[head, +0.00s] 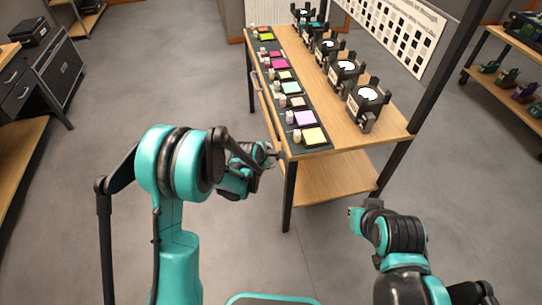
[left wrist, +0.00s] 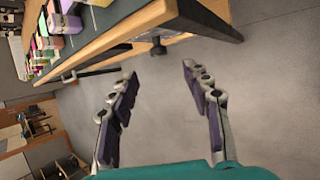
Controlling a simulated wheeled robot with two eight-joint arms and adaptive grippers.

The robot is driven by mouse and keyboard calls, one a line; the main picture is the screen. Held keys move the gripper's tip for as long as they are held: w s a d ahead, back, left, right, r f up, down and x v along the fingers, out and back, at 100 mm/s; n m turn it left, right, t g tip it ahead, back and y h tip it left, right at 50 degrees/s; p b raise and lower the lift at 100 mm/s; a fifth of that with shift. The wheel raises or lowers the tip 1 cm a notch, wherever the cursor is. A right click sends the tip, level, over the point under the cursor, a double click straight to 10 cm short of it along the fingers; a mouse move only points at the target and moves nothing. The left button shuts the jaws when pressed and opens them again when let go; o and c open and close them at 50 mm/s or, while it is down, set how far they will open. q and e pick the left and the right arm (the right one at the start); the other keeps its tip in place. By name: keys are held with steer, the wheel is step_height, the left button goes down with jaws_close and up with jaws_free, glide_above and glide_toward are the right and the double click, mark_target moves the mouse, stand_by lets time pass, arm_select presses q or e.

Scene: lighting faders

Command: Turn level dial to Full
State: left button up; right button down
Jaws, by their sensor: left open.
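A small dark knob (left wrist: 158,47), possibly the level dial, sticks out below the table edge in the left wrist view. Its markings are too small to read. My left gripper (left wrist: 158,82) is open and empty, its two fingers spread on either side below the knob, not touching it. In the head view my left gripper (head: 272,153) is at the near left corner of the table (head: 385,127). My right gripper (head: 356,213) is low, right of the near table leg and apart from the table; its fingers are not clear.
A dark strip on the table carries several coloured pads (head: 314,135) with small white pieces beside them. Several black lamp units (head: 367,103) stand along the right side. A lower wooden shelf (head: 335,180) is below. The grey floor around is free.

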arm_select(q)
steer(key=w+a+f+n+g+h+p, duration=0.1)
steer(key=w+a+f+g+h+p, duration=0.25)
steer(key=w+g+h, duration=0.2)
steer(key=w+b+x, duration=0.1)
steer(key=b+x, duration=0.2)
steer(key=x, duration=0.4)
steer(key=shift+t+b, duration=0.35)
steer(key=shift+b, duration=0.05)
steer(key=shift+w+d+h, duration=0.1)
steer(key=shift+d+h, duration=0.05)
steer(key=shift+h, duration=0.1)
steer(key=shift+c, duration=0.4)
jaws_close()
